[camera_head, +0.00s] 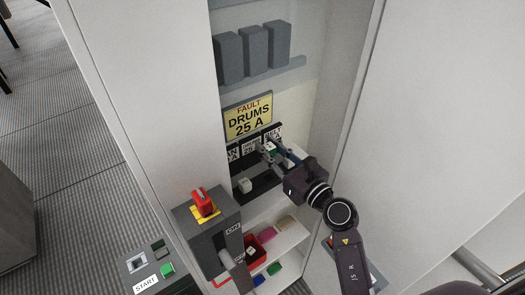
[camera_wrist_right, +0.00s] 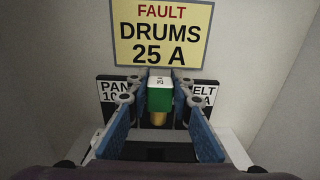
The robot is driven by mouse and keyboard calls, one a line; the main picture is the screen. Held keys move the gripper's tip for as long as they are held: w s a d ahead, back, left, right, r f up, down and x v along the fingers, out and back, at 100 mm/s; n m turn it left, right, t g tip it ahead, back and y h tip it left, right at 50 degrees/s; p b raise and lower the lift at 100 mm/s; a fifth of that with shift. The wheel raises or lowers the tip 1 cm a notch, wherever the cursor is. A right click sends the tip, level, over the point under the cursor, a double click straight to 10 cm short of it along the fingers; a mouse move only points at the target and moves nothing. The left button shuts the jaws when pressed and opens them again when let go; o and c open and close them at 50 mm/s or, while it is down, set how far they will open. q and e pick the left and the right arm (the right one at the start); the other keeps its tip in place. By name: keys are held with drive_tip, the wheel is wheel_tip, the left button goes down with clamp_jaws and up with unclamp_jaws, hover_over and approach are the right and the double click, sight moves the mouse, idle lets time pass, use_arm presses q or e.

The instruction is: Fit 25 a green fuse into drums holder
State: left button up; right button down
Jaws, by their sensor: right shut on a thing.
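The green fuse (camera_wrist_right: 160,98) has a white top and a brass-coloured lower end. My right gripper (camera_wrist_right: 159,95) is shut on it, with a blue-faced finger on each side. In the head view, my right gripper (camera_head: 270,150) is at the row of holders inside the cabinet. The holder label in the middle (camera_head: 250,149) is partly visible there; the wrist view has the fuse in front of it. The drums holder itself is mostly hidden by the gripper, and I cannot tell whether the fuse touches it. My left gripper is not in view.
A yellow "FAULT DRUMS 25 A" sign (camera_head: 248,116) hangs above the holders. Below are a white shelf (camera_head: 291,240) with coloured fuses and a red bin (camera_head: 252,247). A grey switch box (camera_head: 205,235) stands front left.

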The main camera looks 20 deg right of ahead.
drive_tip(key=shift+a+f+b, duration=0.1)
drive_tip(key=shift+f+b, duration=0.55)
drive_tip(key=shift+f, duration=0.2)
drive_tip(key=shift+f+b, duration=1.65)
drive_tip(key=shift+f, duration=0.4)
drive_tip(key=shift+p, duration=0.45)
drive_tip(key=shift+f+b, duration=1.4)
drive_tip(key=shift+f, duration=0.25)
drive_tip(key=c, duration=1.6)
unclamp_jaws()
